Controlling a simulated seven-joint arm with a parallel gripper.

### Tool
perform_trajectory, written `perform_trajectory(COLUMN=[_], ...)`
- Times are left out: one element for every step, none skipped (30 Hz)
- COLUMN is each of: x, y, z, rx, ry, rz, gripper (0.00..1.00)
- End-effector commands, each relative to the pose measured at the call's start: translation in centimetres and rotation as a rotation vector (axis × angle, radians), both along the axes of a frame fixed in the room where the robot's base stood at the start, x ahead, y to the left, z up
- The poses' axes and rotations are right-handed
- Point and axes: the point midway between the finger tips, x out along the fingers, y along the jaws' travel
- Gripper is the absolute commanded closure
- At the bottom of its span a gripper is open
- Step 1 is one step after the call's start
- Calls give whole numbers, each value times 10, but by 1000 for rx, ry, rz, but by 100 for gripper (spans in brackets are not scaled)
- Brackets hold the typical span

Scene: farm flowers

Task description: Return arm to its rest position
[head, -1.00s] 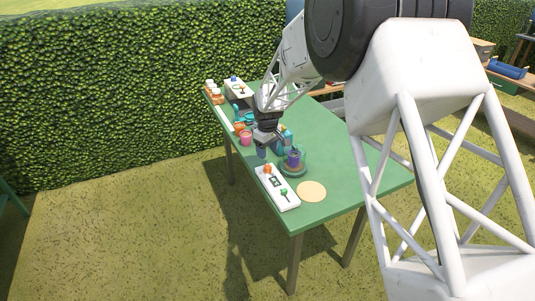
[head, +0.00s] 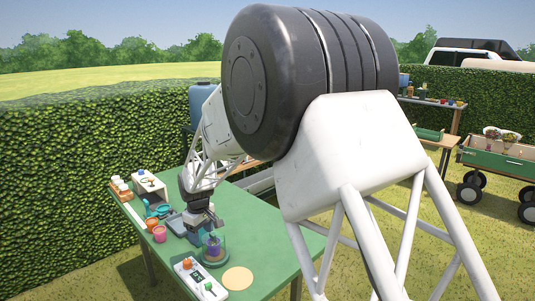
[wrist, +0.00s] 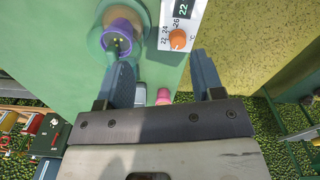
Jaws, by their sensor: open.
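My gripper (head: 203,224) hangs above the green table, close to the purple pot in the head view. In the wrist view, its two dark fingers (wrist: 165,72) stand wide apart with nothing held between them. The purple pot (head: 213,247) stands on a round teal base on the table. It also shows in the wrist view (wrist: 119,30) at the upper left, beyond the left finger. My arm reaches down from the upper right over the table.
A white control panel (head: 207,290) with an orange knob lies at the green table's (head: 268,238) front, beside a round tan disc (head: 238,278). An orange pot (head: 152,225), a pink pot (head: 159,235) and a white box (head: 150,186) stand left of my gripper. A hedge (head: 80,170) runs behind.

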Motion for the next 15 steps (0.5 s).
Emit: perform_trajectory(x=[-4,-7,-11,-14,-17,-22,-25,-29,-34,-38,-42,-48,-52,-57,-63], y=[-15,-24,-34,-42,-50,-61,-69,-77,-88,-95,-103,-113,-121,-129,-138], z=[13,19,28,34,40,47,53,59,66,72,77,83,88,93,100], rx=[4,5,7,8,10,11,13,14,17,19,19,21,23,24,27], ry=[-6,-9,-13,-14,-16,-20,-21,-25,-27,-30,-32,-35,-38,-41,-45], rz=[-24,-40,-60,-74,-89,-110,-124,-138,-159,-175,-189,-208,-224,-239,-258], gripper=[39,39,39,39,39,39,39,39,39,39,39,39,39,39,39])
